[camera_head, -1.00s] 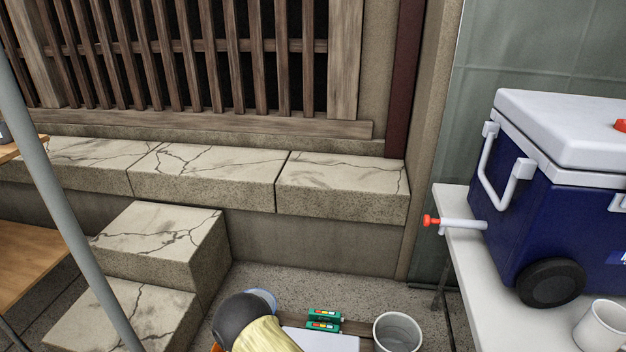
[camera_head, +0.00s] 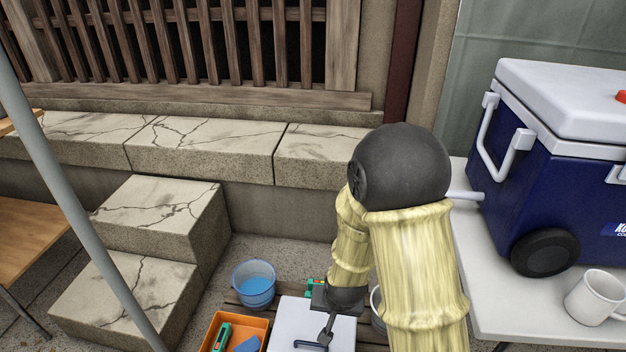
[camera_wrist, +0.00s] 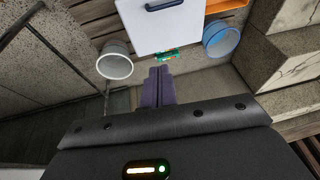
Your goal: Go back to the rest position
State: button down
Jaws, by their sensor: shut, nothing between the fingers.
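My gripper (camera_wrist: 158,72) points down the middle of the wrist view, its two grey fingers together with nothing between them. In the head view my folded arm rises at centre right, and its gripper end (camera_head: 327,328) is low over a white box lid with a dark handle (camera_head: 285,330). The arm hides part of the ground and of the grey bucket behind it.
A blue bucket (camera_head: 254,285) and an orange tray (camera_head: 213,335) stand left of the white box. A grey bucket (camera_wrist: 115,62) and green packs (camera_wrist: 167,54) are nearby. A blue cooler (camera_head: 540,205) and white mug (camera_head: 596,298) stand on the white table (camera_head: 500,315) at right. Stone steps (camera_head: 160,215) are at left.

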jog(key=s+d+r+n+g, duration=0.1)
jog(key=s+d+r, duration=0.35)
jog(key=r, duration=0.25)
jog(key=s+d+r+n, duration=0.1)
jog(key=s+d+r, duration=0.3)
jog(key=d+r, duration=0.25)
notch_tip(320, 180, up, 34)
jog(key=p, duration=3.4)
jog(key=shift+a+h+p, duration=0.2)
jog(key=shift+h+p, duration=0.1)
jog(key=shift+p, duration=0.05)
jog(key=shift+w, duration=0.1)
